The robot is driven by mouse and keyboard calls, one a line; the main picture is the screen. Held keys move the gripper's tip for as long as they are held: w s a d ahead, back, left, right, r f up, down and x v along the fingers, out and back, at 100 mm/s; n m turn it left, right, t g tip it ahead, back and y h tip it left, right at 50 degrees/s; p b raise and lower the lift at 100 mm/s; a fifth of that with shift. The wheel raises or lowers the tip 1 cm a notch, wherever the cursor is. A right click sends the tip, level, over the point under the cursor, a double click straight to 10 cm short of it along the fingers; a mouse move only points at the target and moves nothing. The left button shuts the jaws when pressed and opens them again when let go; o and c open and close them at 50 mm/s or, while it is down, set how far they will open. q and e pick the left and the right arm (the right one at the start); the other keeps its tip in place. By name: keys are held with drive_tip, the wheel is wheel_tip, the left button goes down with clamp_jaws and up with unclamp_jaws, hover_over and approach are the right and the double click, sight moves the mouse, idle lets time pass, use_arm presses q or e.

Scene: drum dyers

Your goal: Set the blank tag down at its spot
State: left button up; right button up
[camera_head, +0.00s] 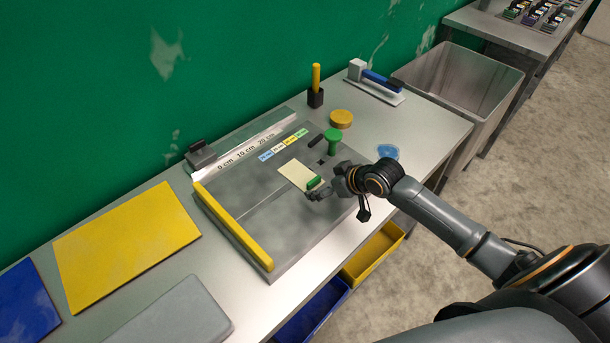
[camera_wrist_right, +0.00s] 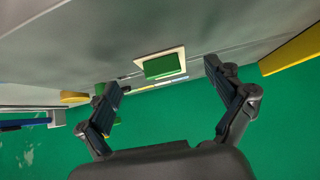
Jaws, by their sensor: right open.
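A pale cream card (camera_head: 298,173), which I take to be the blank tag, lies flat on the grey board (camera_head: 255,195). A small green block (camera_head: 313,182) sits on its near right end. In the right wrist view the cream card (camera_wrist_right: 174,53) shows around the green block (camera_wrist_right: 162,67). My right gripper (camera_head: 318,193) is at the near right end of the card, close to the green block. In the wrist view its fingers (camera_wrist_right: 162,78) are wide apart with nothing held between them. My left gripper is not in view.
A yellow bar (camera_head: 232,228) edges the board's left side; a ruler (camera_head: 250,145) runs along the back. A green stamp-like piece (camera_head: 332,140), yellow disc (camera_head: 341,118) and black holder (camera_head: 315,98) stand behind. Yellow (camera_head: 125,243) and grey (camera_head: 172,318) panels lie left.

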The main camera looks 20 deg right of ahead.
drive_tip(key=shift+x, duration=1.1)
drive_tip(key=shift+w+a+f, duration=0.15)
drive_tip(key=shift+w, duration=0.05)
drive_tip(key=shift+s, duration=0.1)
drive_tip(key=c, duration=1.3)
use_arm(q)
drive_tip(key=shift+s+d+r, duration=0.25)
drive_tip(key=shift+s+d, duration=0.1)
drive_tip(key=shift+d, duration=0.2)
use_arm(e)
drive_tip(key=shift+c, duration=0.4)
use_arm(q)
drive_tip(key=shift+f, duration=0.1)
